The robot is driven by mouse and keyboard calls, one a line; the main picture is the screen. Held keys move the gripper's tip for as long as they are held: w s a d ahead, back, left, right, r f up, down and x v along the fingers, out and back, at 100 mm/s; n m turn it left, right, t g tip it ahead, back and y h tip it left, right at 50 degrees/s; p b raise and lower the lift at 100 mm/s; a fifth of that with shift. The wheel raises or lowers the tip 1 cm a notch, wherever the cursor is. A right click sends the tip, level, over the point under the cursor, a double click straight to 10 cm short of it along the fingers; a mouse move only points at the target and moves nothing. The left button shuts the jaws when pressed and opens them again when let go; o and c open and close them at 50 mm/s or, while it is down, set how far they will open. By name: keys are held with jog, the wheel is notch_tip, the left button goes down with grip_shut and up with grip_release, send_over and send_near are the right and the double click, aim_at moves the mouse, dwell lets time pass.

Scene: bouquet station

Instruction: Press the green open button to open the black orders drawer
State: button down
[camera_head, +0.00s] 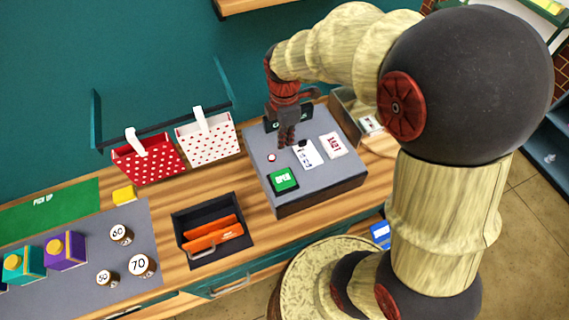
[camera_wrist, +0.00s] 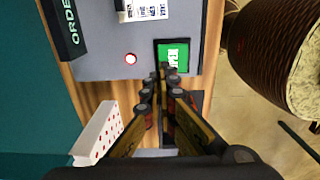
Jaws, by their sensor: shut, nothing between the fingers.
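The green OPEN button (camera_head: 284,180) is a square on the sloped top of a grey box (camera_head: 262,150); it also shows in the wrist view (camera_wrist: 172,54). My gripper (camera_head: 287,143) is shut and empty, pointing down above the box. In the wrist view its fingertips (camera_wrist: 165,72) overlap the near edge of the button; I see no clear contact. A black open-topped drawer or tray (camera_head: 180,222) with a metal handle and orange contents sits left of the box. I cannot tell whether it is the orders drawer. A black sign reading "ORDE…" (camera_wrist: 65,28) stands at the box's back.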

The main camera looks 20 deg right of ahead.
aim_at(285, 169)
dwell(0.3)
notch_tip(285, 169, down, 14)
jog(key=shift+p, duration=0.45)
dwell(0.4)
